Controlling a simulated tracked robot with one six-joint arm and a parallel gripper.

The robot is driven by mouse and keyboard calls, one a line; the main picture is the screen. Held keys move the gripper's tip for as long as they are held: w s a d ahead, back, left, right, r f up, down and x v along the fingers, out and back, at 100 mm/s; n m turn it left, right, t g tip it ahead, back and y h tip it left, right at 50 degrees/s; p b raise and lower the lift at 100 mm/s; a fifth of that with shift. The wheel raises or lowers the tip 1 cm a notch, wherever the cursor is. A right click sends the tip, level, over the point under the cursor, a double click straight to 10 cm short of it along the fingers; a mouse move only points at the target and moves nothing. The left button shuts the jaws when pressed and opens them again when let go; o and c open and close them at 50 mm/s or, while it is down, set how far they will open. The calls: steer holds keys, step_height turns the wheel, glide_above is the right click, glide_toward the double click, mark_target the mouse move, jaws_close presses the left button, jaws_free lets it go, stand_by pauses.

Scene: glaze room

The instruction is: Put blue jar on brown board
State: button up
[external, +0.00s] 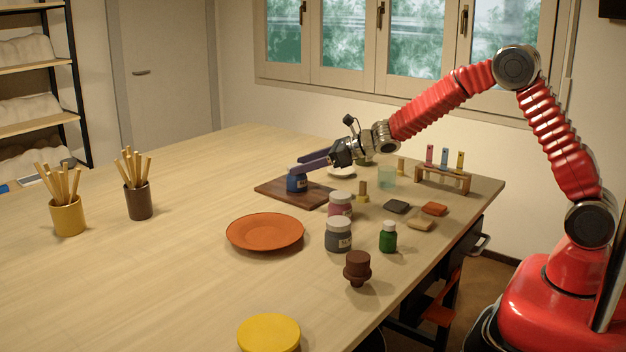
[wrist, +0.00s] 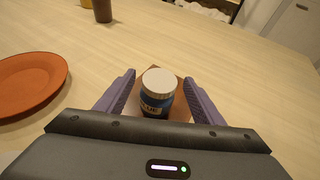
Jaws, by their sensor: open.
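The blue jar (external: 297,183) stands upright on the brown board (external: 319,201), near the board's far left part. In the wrist view the blue jar (wrist: 157,93), with a pale lid and a label, stands between the two purple fingers, with the brown board (wrist: 184,110) under it. My gripper (external: 297,167) is open around the jar, one finger on each side. In the wrist view my gripper (wrist: 160,85) shows a gap beside the jar. The jar's lid is partly hidden by a finger in the external view.
An orange plate (external: 265,232) lies left of several jars, including a pink-red jar (external: 340,205) and a grey jar (external: 338,235). A test-tube rack (external: 443,180) stands at the right. Two cups of sticks (external: 67,215) stand at the left. The table between is clear.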

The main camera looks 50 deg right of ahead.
steer(key=v, duration=0.9)
steer(key=shift+s, duration=0.25)
steer(key=shift+d+r, duration=0.1)
steer(key=shift+d, duration=0.05)
steer(key=s+d+r+m+g+h, duration=0.1)
steer(key=s+d+r+m+h, duration=0.3)
steer(key=s+d+m, duration=0.5)
steer(key=s+d+r+m+h, duration=0.35)
steer(key=s+m, duration=0.35)
steer(key=m, duration=0.6)
steer(key=s+a+f+m+g, duration=0.1)
steer(key=s+f+m+g, duration=0.1)
steer(key=s+m, duration=0.7)
steer(key=s+a+f+m+g+y, duration=0.1)
steer(key=s+f+m+g, duration=0.1)
steer(key=s+m, duration=0.8)
steer(key=s+g, duration=0.1)
steer(key=s, duration=0.5)
